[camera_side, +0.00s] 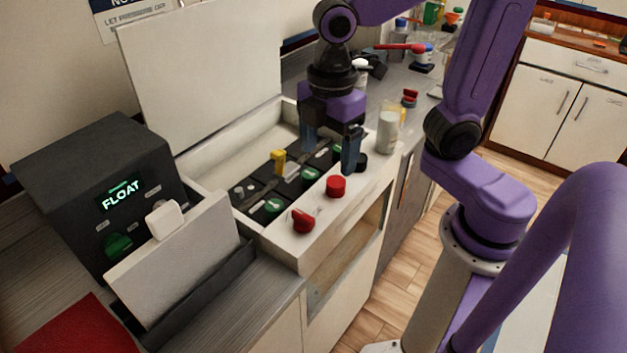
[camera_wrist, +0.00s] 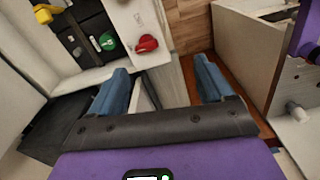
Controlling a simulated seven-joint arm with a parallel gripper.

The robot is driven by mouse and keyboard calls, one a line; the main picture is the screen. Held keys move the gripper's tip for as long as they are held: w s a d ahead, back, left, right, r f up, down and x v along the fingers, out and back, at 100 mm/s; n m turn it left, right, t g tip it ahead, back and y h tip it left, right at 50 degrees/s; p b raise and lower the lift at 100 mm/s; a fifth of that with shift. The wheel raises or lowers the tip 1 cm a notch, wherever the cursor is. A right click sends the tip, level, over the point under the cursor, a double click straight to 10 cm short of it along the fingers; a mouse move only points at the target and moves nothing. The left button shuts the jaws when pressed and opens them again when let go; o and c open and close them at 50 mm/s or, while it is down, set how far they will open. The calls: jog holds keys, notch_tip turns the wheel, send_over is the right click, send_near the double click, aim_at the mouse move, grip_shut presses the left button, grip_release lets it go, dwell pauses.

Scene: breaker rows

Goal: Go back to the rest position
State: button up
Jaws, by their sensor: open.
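My gripper (camera_side: 330,158) hangs with fingers pointing down over the right part of the open white breaker box (camera_side: 285,247). Its two blue fingers are apart with nothing between them; in the wrist view they also stand wide apart (camera_wrist: 161,85). The box holds dark breaker rows with green knobs (camera_side: 273,206) and a yellow lever (camera_side: 278,161). A red button (camera_side: 336,186) and a red knob (camera_side: 302,221) sit on its front ledge. The fingers partly hide the right end of the rows, and I cannot tell their exact height above it.
The box's raised white lid (camera_side: 205,75) stands behind it. A dark unit reading FLOAT (camera_side: 122,196) and a tilted white panel (camera_side: 175,262) are at left. A whitish jar (camera_side: 388,130) stands near the gripper. Bottles and a red-handled item (camera_side: 400,47) lie farther back.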

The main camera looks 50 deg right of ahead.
jog(key=s+d+f+m, duration=0.3)
jog(key=s+d, duration=0.3)
jog(key=s, duration=0.4)
jog(key=shift+s+f+m, duration=0.4)
jog(key=shift+f, duration=0.2)
